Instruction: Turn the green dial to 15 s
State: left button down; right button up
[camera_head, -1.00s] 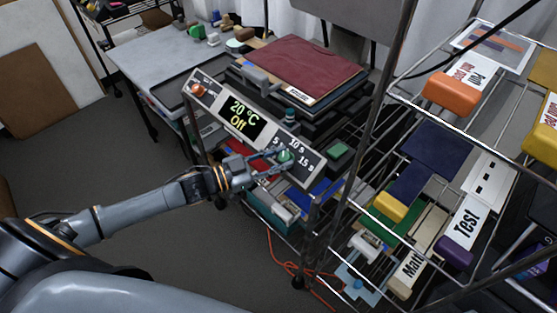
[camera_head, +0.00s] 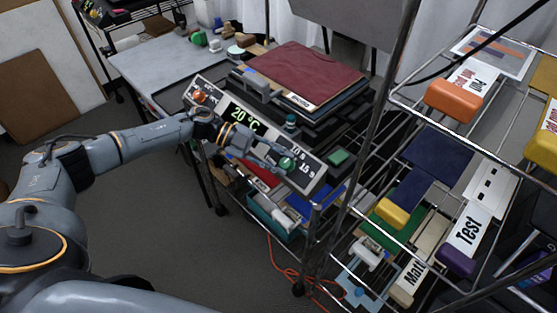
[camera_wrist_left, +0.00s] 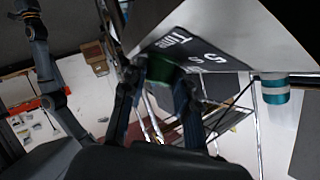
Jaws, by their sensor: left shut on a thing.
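The green dial (camera_head: 287,164) sits on the right part of the control panel's front, beside the printed marks "10 s" and "15 s". The panel (camera_head: 313,176) has a display (camera_head: 242,115) reading 20 °C; its lower line is hidden by my arm. My left gripper (camera_head: 279,161) reaches along the panel from the left and is shut on the green dial. In the left wrist view the dial (camera_wrist_left: 162,70) shows between the two fingers. I cannot make out where the dial points. My right gripper is in neither view.
An orange knob (camera_head: 200,97) is at the panel's left end. A press with a dark red pad (camera_head: 300,70) stands behind the panel. A wire rack (camera_head: 408,100) with coloured blocks and a "Test" sign is at the right. An orange cable (camera_head: 280,265) lies on the floor.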

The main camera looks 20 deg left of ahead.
pick_arm(q)
jog(key=m+g, duration=0.1)
jog(key=m+g+y, duration=0.2)
jog(key=m, duration=0.1)
jog(key=shift+w+d+r, duration=0.1)
jog(key=shift+w+d, duration=0.05)
jog(key=shift+w, duration=0.1)
jog(key=shift+d+m+g+y+b, duration=0.1)
jog(key=shift+m+g+y+b, duration=0.4)
jog(key=shift+m+g+y, duration=0.65)
jog(key=shift+m, duration=0.25)
jog(key=c, duration=1)
grip_release()
jog(key=shift+r+t, duration=0.1)
jog(key=shift+t, duration=0.15)
jog(key=shift+w+r, duration=0.1)
jog(key=v, duration=1.1)
jog(key=shift+a+r, duration=0.2)
jog(key=shift+a, duration=0.1)
